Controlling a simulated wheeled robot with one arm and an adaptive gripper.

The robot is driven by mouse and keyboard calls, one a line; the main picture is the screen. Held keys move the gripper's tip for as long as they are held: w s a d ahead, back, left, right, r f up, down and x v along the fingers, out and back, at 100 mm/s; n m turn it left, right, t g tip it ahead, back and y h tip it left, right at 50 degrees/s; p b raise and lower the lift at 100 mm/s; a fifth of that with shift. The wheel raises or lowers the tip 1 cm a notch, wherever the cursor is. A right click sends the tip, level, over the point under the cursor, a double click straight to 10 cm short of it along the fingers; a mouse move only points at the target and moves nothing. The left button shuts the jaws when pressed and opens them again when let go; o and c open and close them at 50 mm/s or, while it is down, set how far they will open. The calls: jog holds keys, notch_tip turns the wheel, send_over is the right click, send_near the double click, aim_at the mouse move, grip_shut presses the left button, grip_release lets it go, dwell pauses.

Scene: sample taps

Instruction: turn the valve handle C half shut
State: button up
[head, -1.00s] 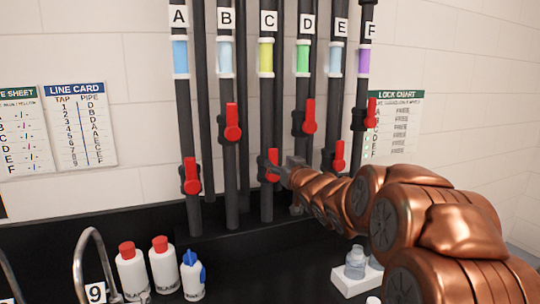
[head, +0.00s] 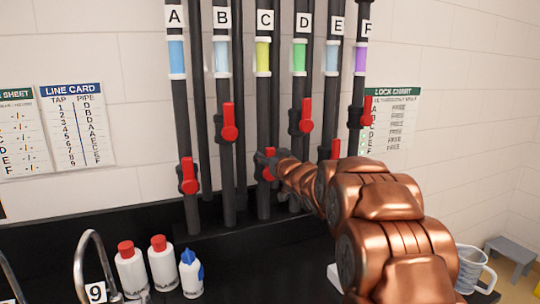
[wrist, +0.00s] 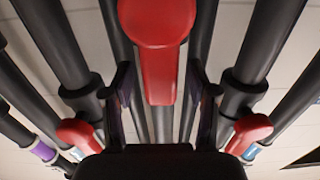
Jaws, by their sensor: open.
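Pipe C (head: 263,120) is a dark upright pipe with a yellow band below its label. Its red valve handle (head: 268,172) sits low on the pipe and is partly covered by my gripper (head: 268,157). In the wrist view the red handle (wrist: 160,55) runs from a round hub at the top down to a bar end. My gripper (wrist: 163,92) is open, with one dark finger on each side of the bar. Gaps show between the fingers and the bar, so I see no firm contact. The handle's exact angle is hard to tell in the head view.
Neighbouring red handles B (head: 229,125), D (head: 305,118) and E (head: 335,150) are close by. Handles A (head: 188,176) and F (head: 367,110) stand at the sides. White bottles (head: 162,263) and a tap labelled 9 (head: 95,291) are at front left. A jug (head: 474,268) stands right.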

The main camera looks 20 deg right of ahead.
jog(key=shift+c, duration=0.4)
grip_shut()
